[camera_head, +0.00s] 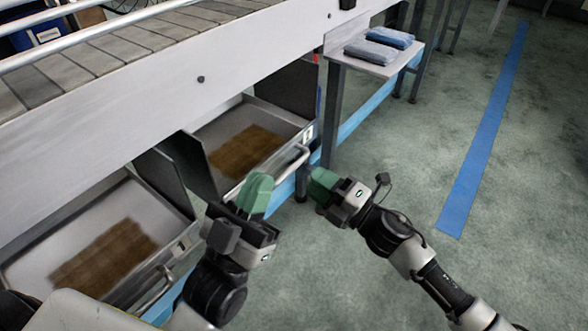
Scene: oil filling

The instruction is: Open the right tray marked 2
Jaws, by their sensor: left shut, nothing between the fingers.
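The right tray (221,127) is a grey metal drawer under the conveyor, with brown residue on its floor. Its inside shows from above, and a white label (307,133), too small to read surely, is on its front. A bar handle (288,163) runs along that front. My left gripper (257,193) has green fingers, is shut and empty, and is just below the handle in the picture; I cannot tell whether it touches. My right gripper (322,182) is to the right of the handle, apart from it, its green fingers seen edge-on.
A second grey tray (42,240) with brown residue is at lower left. The conveyor (150,85) runs above both trays. A small shelf (378,66) with folded blue and grey cloths (388,37) stands at the upper right. Open green floor with a blue stripe (485,130) lies right.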

